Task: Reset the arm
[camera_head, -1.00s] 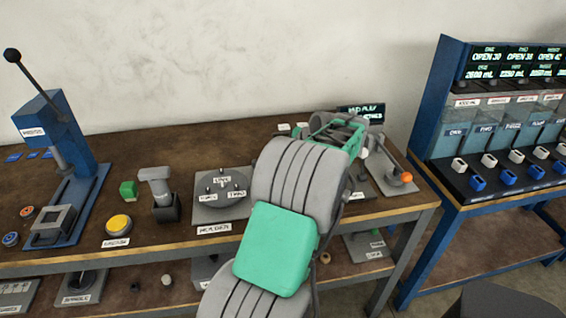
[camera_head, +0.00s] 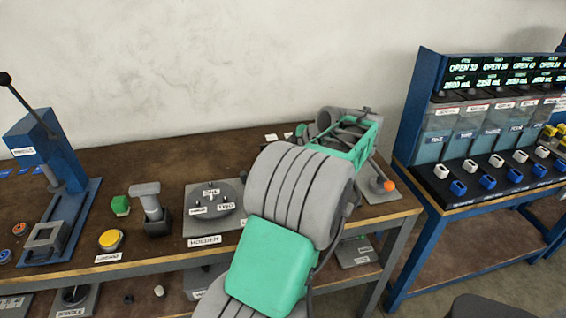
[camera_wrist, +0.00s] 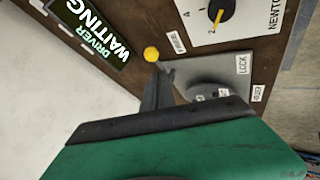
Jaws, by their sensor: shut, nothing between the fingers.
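My gripper (camera_wrist: 158,92) shows in the wrist view as dark grey fingers, shut and empty, beyond the green wrist housing. Its tips are close to a yellow ball-topped lever in the picture (camera_wrist: 151,54); I cannot tell whether they touch. In the head view my grey and green arm rises from the bottom middle and bends over the right part of the workbench (camera_head: 75,262). The fingertips are hidden there behind the arm links.
A "DRIVER WAITING" sign (camera_wrist: 90,30), a dial panel (camera_wrist: 225,14) and a grey "LOCK" plate (camera_wrist: 222,68) lie close to the gripper. The bench holds a lever press (camera_head: 50,150), a yellow button (camera_head: 110,239) and a round holder (camera_head: 212,200). A blue dispenser rack (camera_head: 425,95) stands right.

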